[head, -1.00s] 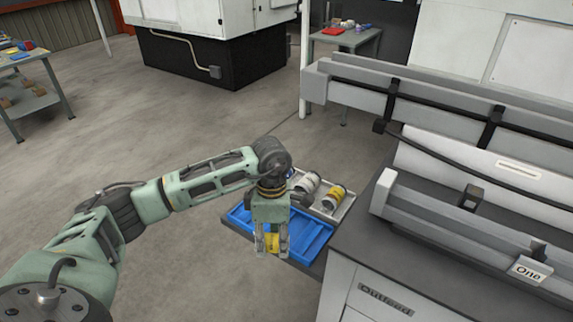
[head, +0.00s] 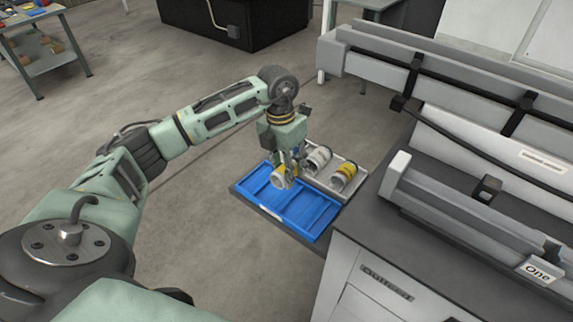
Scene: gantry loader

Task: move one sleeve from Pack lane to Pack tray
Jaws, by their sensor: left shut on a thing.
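My left gripper (head: 286,172) is shut on a pale sleeve with a yellow band (head: 280,181). It holds the sleeve over the back part of a blue tray (head: 318,222), close to the grey tray behind. I cannot tell whether the sleeve touches the tray. The blue tray has divided lanes, and its visible part is empty. Two more sleeves, a pale one (head: 317,159) and one with a yellow band (head: 343,176), lie in the grey tray (head: 357,183). The gripper partly hides the trays' shared edge. My right gripper is not in view.
A grey cabinet marked Outfeed (head: 385,284) stands close to the right of the trays, with a long grey rail unit (head: 470,215) on top. Open floor lies left. A workbench (head: 45,55) stands far left.

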